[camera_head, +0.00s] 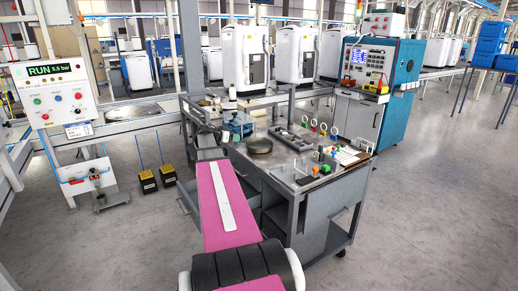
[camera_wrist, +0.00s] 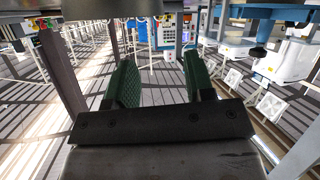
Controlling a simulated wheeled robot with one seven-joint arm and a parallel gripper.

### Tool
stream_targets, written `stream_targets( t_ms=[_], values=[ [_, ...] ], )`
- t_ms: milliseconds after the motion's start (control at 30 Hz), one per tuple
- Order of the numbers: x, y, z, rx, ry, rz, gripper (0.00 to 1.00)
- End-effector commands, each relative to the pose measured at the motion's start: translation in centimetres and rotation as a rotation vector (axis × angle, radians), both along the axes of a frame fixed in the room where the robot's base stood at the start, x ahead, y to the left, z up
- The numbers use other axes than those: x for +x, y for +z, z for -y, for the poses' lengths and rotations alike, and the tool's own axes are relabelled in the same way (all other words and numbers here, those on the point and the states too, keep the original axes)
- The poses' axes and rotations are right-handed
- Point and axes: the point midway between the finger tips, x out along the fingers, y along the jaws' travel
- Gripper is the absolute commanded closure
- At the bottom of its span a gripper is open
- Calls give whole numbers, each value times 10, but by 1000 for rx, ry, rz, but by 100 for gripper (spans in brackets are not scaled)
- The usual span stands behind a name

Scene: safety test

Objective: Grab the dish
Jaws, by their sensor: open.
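A round, dark, shallow dish-like object (camera_head: 259,146) lies on the grey workbench (camera_head: 290,165), towards its left side in the head view. I cannot tell for sure that it is the dish. My gripper (camera_wrist: 160,82) shows in the wrist view with two green pads set wide apart and nothing between them. In the head view my pink arm reaches forward along the bench's left side, and I cannot make out the fingers there. No dish shows clearly in the wrist view.
A blue clamp-like device (camera_head: 237,125) stands behind the dark round object. Small coloured blocks and ring stands (camera_head: 313,124) occupy the bench's right part. A control panel reading RUN (camera_head: 52,88) stands at left. Open floor (camera_head: 425,195) lies at right.

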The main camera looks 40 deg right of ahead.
Motion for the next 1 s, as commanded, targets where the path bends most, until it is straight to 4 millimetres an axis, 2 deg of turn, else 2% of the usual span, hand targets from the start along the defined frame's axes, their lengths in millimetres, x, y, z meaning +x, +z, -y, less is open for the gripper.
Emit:
stream_targets(
  t_ms=[300,567,900,1000],
  values=[
    [3,-17,39,1,-2,-1,51],
    [2,-25,54,1,0,-1,51],
    [1,-44,92,1,2,-1,51],
    [1,-45,95,0,4,-2,51]
  ],
)
